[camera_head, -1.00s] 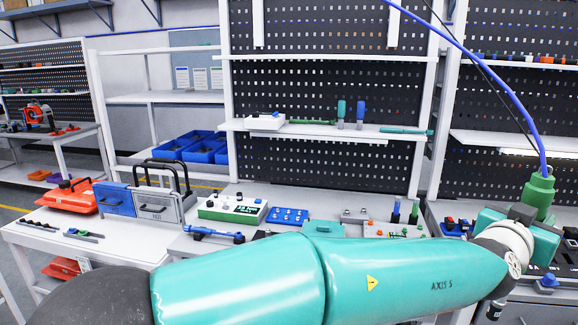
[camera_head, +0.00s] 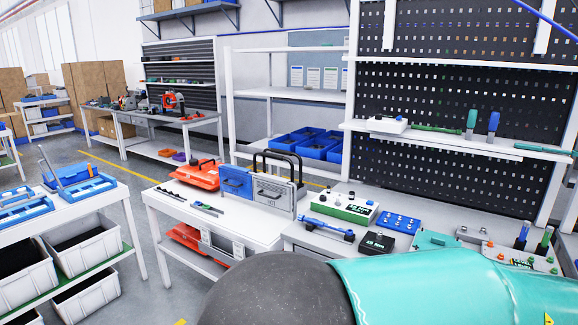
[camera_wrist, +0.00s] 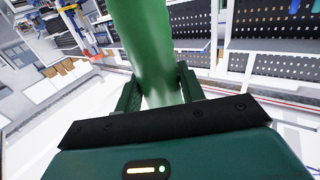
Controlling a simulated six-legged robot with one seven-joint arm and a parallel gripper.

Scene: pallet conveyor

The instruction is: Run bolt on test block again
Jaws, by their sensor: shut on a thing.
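My gripper (camera_wrist: 160,88) is shut on a thick green cylindrical tool (camera_wrist: 145,40) in the wrist view, one finger on each side of it. The tool's far end is out of frame. My gripper and the tool are outside the head view. On the bench there, a blue block with several silver knobs or bolt heads (camera_head: 399,221) lies beside a black box (camera_head: 377,243). A pale plate with small fittings (camera_head: 472,238) lies farther right, partly behind my arm. I cannot tell which is the test block, and I see no bolt being driven.
A green and white device (camera_head: 342,208), a blue tool (camera_head: 328,229), a blue case (camera_head: 236,182) and an orange case (camera_head: 194,175) stand on the benches. A blue cable (camera_head: 546,20) crosses the top right. A cart with trays (camera_head: 75,215) stands left; floor shows between.

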